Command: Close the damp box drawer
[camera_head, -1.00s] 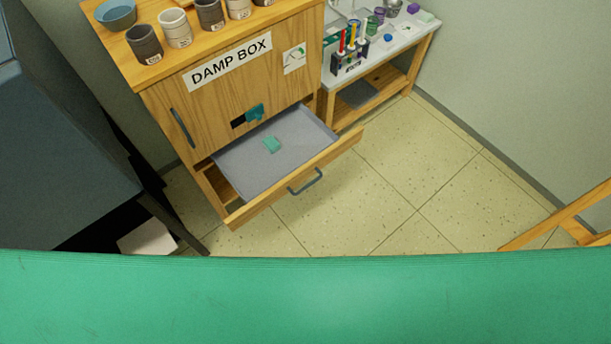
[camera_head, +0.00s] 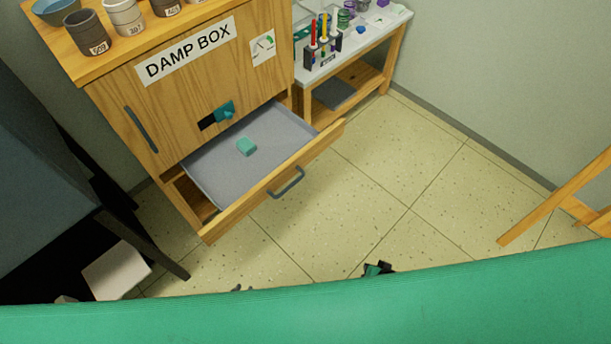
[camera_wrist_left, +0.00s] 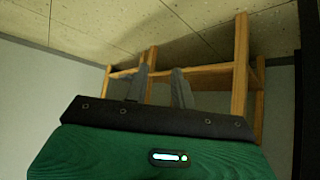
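The damp box (camera_head: 105,95) is a wooden cabinet at the upper left in the head view, with a "DAMP BOX" label. Its lower drawer (camera_head: 270,189) is pulled well out, showing a grey tray and a dark bar handle (camera_head: 287,183).
A low side table (camera_head: 375,42) with art supplies stands right of the cabinet. Pots stand on the cabinet top. A wooden frame (camera_head: 555,205) is at the right edge. Tiled floor in front of the drawer is clear. A dark piece of furniture (camera_head: 40,190) is at left.

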